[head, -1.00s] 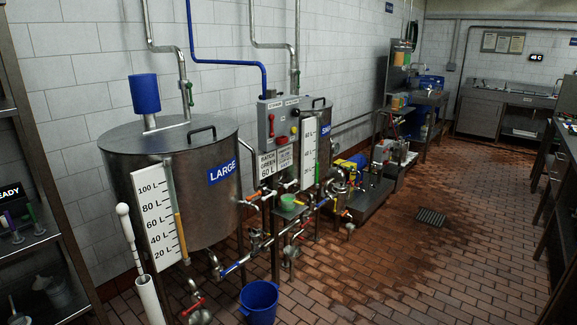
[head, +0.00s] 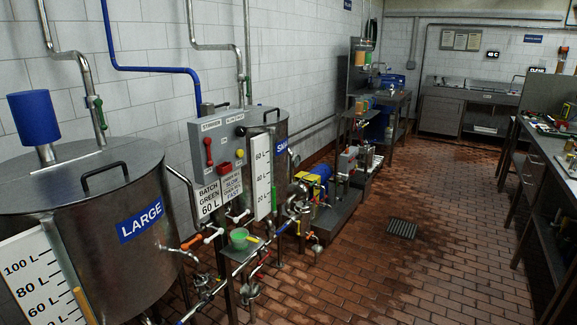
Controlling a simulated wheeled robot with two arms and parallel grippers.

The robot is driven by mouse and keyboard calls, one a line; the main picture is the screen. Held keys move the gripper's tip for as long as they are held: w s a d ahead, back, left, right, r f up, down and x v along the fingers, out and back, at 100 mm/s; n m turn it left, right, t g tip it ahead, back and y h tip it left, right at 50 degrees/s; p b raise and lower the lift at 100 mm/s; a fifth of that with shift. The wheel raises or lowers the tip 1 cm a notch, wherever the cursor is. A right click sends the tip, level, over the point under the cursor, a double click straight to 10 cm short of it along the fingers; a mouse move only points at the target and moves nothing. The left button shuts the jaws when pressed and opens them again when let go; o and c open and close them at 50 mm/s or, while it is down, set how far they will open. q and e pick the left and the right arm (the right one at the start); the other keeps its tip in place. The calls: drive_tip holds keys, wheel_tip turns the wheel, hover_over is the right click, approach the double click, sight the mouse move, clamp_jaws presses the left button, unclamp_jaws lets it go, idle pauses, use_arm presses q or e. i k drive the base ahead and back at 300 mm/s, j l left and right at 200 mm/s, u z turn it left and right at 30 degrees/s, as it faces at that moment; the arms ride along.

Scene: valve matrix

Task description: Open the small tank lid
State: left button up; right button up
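The small tank (head: 266,150) is a steel cylinder behind the grey control box, with a blue label and a white level scale (head: 262,178). Its lid (head: 262,116) shows at the top with a dark handle (head: 271,111) and looks closed. The control box hides part of the tank's left side. Neither of my grippers is in view.
The large tank (head: 110,225) with its closed lid stands at the near left. A yellow-blue pump (head: 316,180) sits right of the small tank. The brick floor (head: 400,275) is open.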

sight(262, 117)
drive_tip(key=i+l+u, duration=0.25)
drive_tip(key=i, duration=0.3)
drive_tip(key=i+l+u, duration=0.25)
drive_tip(key=i+l, duration=0.55)
drive_tip(key=i+l+u, duration=0.15)
drive_tip(key=l, duration=0.35)
drive_tip(key=i+l, duration=0.3)
